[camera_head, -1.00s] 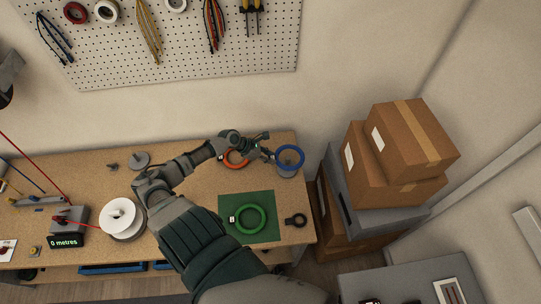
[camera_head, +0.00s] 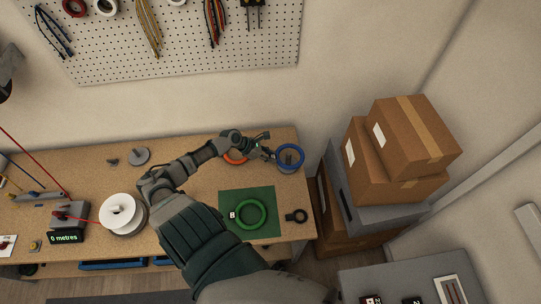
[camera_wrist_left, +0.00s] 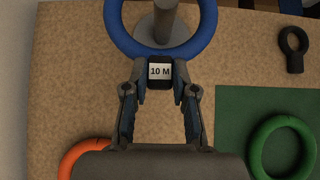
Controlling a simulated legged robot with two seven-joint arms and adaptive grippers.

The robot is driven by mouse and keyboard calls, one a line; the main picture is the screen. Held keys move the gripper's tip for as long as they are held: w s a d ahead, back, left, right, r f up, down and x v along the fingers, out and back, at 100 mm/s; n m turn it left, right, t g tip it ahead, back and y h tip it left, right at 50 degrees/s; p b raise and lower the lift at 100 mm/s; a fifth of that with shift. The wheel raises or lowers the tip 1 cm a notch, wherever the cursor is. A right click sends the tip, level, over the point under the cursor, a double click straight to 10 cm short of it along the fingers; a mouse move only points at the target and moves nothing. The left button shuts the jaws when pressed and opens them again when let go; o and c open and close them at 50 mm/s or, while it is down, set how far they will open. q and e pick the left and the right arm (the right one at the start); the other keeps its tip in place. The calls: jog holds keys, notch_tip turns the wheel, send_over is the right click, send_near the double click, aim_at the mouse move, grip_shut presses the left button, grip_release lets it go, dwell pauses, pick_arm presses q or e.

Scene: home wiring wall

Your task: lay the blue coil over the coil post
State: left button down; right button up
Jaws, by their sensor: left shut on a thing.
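The blue coil (camera_head: 302,157) is level at the bench's far right corner; it also shows at the top of the left wrist view (camera_wrist_left: 112,25). My left gripper (camera_head: 268,154) is shut on the coil's dark "10 M" tag (camera_wrist_left: 160,72), at the coil's near side in the wrist view. The grey coil post (camera_wrist_left: 168,20) shows inside the ring's opening, with its round base (camera_head: 287,171) below. The ring appears around or just above the post; its height is hard to tell. My right gripper is out of view.
An orange coil (camera_wrist_left: 85,155) lies partly hidden under my left arm. A green coil (camera_head: 249,228) lies on a green mat (camera_head: 228,203), near a dark ring-ended piece (camera_head: 297,216). Stacked boxes (camera_head: 400,140) stand right of the bench. A white spool (camera_head: 118,213) sits at the left.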

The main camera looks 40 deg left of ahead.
aim_at(271, 167)
pick_arm(q)
jog(key=shift+d+f, duration=0.25)
jog(key=shift+f, duration=0.4)
jog(key=shift+a+f+b, duration=0.15)
jog(key=shift+f+b, duration=0.25)
jog(key=shift+f, duration=0.3)
jog(key=shift+f+b, duration=0.4)
jog(key=shift+f, duration=0.65)
jog(key=shift+f, duration=0.1)
jog(key=c, duration=0.8)
grip_release()
jog(key=shift+c, duration=0.2)
